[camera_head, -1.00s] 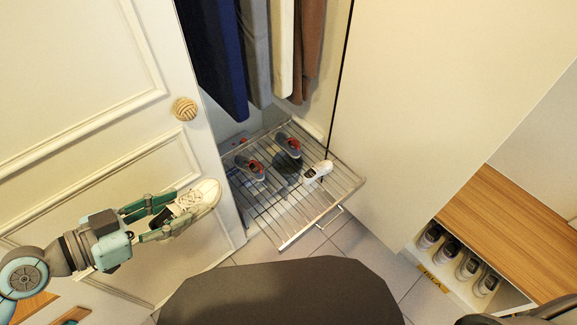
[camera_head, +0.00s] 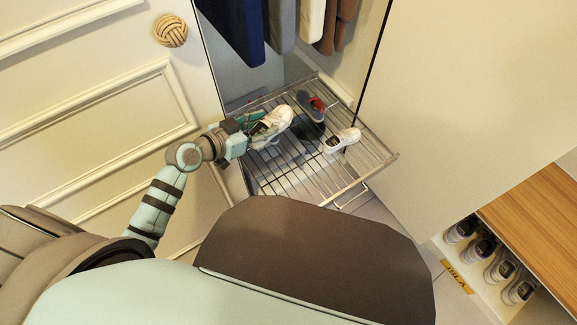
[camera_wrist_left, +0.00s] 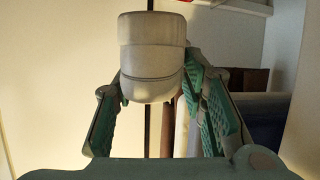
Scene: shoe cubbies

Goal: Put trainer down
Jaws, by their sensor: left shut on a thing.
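The white trainer (camera_head: 276,120) is in my left gripper (camera_head: 257,128), over the left part of the pulled-out wire rack (camera_head: 352,172). Its toe points up and right in the head view. I cannot tell whether its sole touches the wires. In the left wrist view the trainer's pale rounded end (camera_wrist_left: 152,60) shows between the two green fingers. My right gripper is out of view.
Hanging clothes (camera_head: 285,22) are above the rack's back. A panelled door with a knot-like knob (camera_head: 171,30) is close on the left. A cubby with several shoes (camera_head: 481,249) is at lower right. The rack's front wires are free.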

